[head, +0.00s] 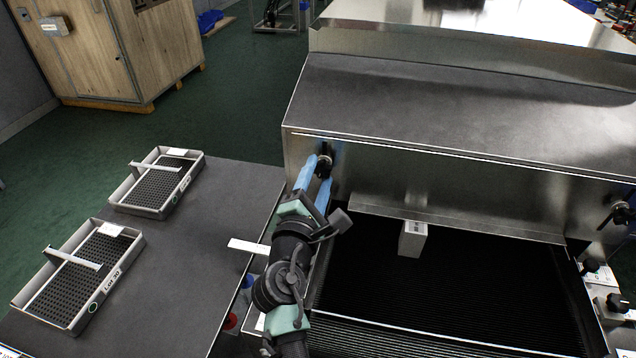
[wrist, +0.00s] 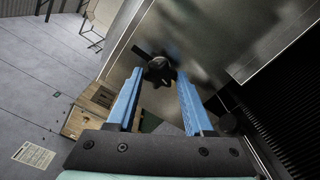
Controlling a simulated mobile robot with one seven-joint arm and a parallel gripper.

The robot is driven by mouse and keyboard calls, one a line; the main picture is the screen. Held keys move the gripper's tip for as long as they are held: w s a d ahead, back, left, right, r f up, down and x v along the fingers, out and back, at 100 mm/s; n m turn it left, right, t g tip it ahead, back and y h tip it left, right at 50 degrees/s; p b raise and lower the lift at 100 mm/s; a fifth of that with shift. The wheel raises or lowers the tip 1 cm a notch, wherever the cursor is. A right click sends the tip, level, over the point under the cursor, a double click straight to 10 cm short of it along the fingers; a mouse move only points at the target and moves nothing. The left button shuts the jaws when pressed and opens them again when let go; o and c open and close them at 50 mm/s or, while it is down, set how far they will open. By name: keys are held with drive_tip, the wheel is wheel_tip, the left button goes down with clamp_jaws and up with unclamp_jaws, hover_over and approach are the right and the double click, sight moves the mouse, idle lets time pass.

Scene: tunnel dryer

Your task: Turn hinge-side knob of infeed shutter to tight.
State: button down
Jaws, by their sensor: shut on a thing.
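A black lobed knob (head: 325,160) sits on the left end of the steel shutter panel (head: 440,192). It also shows in the wrist view (wrist: 158,70). My gripper (head: 318,172), with two blue fingers, is shut on this knob, one fingertip on each side of it. In the wrist view my fingertips (wrist: 159,77) flank the knob, and its lobes show past them. A second black knob (head: 620,213) is at the right end of the panel. I cannot read any tight mark on either knob.
A dark ribbed belt (head: 440,285) runs below the panel, with a pale block (head: 412,239) on it near the panel. The grey table (head: 190,260) at left carries two perforated trays (head: 135,240) (head: 198,178). Smaller black knobs (head: 617,302) stand at the right edge.

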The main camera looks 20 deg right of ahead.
drive_tip(key=m+b, duration=0.2)
drive_tip(key=m, duration=0.2)
drive_tip(key=shift+f+m+b, duration=0.15)
drive_tip(key=shift+m+b, duration=0.15)
drive_tip(key=shift+b, duration=0.05)
drive_tip(key=m+b, duration=0.2)
drive_tip(key=m, duration=0.1)
drive_tip(key=shift+m, duration=0.3)
drive_tip(key=m+b, duration=0.2)
drive_tip(key=m, duration=0.1)
drive_tip(key=shift+m+b, duration=0.3)
drive_tip(key=shift+b, duration=0.1)
drive_tip(key=shift+r+m+b, duration=0.2)
drive_tip(key=shift+m+b, duration=0.9)
drive_tip(key=shift+m, duration=0.7)
drive_tip(key=shift+c, duration=1.5)
unclamp_jaws()
